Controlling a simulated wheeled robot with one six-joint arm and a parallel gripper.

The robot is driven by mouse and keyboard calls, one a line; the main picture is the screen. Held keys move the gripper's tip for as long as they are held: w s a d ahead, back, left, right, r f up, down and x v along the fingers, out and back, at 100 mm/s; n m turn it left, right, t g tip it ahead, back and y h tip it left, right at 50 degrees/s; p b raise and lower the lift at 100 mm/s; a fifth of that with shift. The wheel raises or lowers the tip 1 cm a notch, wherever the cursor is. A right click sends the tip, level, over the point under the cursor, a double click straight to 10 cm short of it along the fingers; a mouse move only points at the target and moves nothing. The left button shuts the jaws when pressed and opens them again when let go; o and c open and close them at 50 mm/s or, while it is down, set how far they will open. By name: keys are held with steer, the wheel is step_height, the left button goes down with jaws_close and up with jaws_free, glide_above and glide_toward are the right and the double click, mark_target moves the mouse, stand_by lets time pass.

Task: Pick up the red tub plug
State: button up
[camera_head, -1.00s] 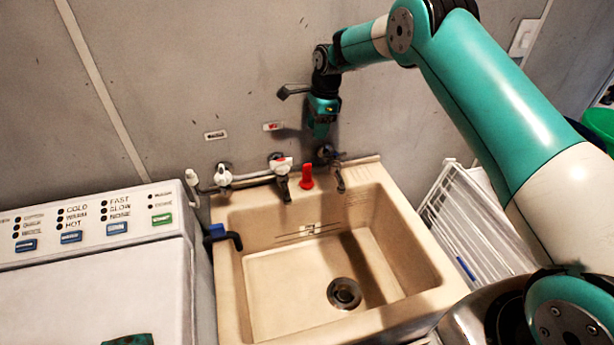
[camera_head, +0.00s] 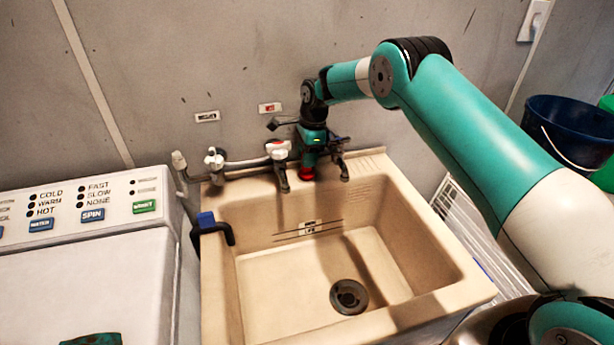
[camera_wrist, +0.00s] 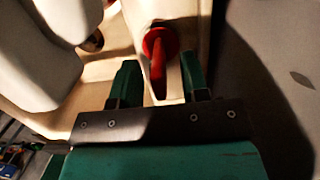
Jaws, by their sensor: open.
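The red tub plug (camera_head: 306,174) stands on the back rim of the beige sink (camera_head: 446,292), between the faucets. In the head view my gripper (camera_head: 309,163) is right above it and hides its upper part. In the wrist view the plug (camera_wrist: 157,60) shows a round red base and a long handle that reaches toward the gap between my fingers. My gripper (camera_wrist: 158,85) is open there, with one green finger on each side of the handle's end. I cannot tell whether either finger touches it.
Faucets with a white-and-red handle (camera_head: 278,150) and a dark handle (camera_head: 338,152) flank the plug closely. A washing machine (camera_head: 90,270) stands at the left. A white wire rack (camera_head: 465,225) and a dark blue bucket (camera_head: 570,130) are at the right. The wall is close behind.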

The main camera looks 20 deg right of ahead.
steer(key=shift+a+f, duration=0.15)
steer(key=shift+f, duration=0.75)
steer(key=shift+r, duration=0.1)
jaws_close()
steer(key=shift+r, duration=0.1)
